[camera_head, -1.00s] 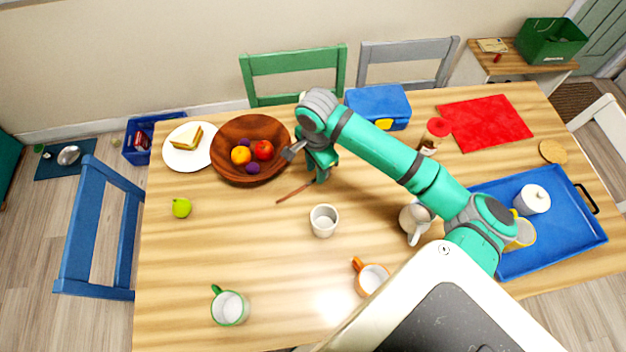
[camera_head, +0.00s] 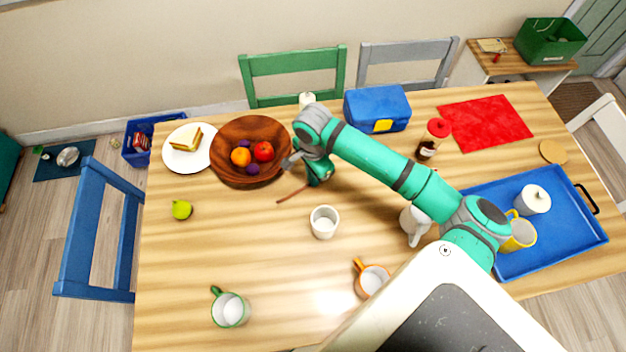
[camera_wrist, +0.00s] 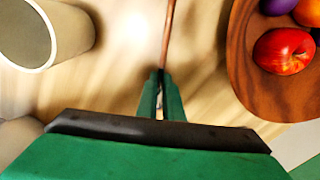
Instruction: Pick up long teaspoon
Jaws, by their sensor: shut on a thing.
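The long teaspoon (camera_head: 290,194) is a thin brown-red utensil near the middle of the table, right of the wooden bowl. Its handle (camera_wrist: 168,35) runs up from between the fingertips in the wrist view. My gripper (camera_head: 314,180) is shut on the teaspoon; in the wrist view its two green fingers (camera_wrist: 160,85) close around one end. The fingers and arm hide the rest of that end. I cannot tell whether the spoon is clear of the table.
A wooden fruit bowl (camera_head: 222,173) stands left of my gripper and a white-grey cup (camera_head: 324,222) in front. A teapot (camera_head: 413,222), a jar (camera_head: 430,142) and a blue tray (camera_head: 560,252) are to the right.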

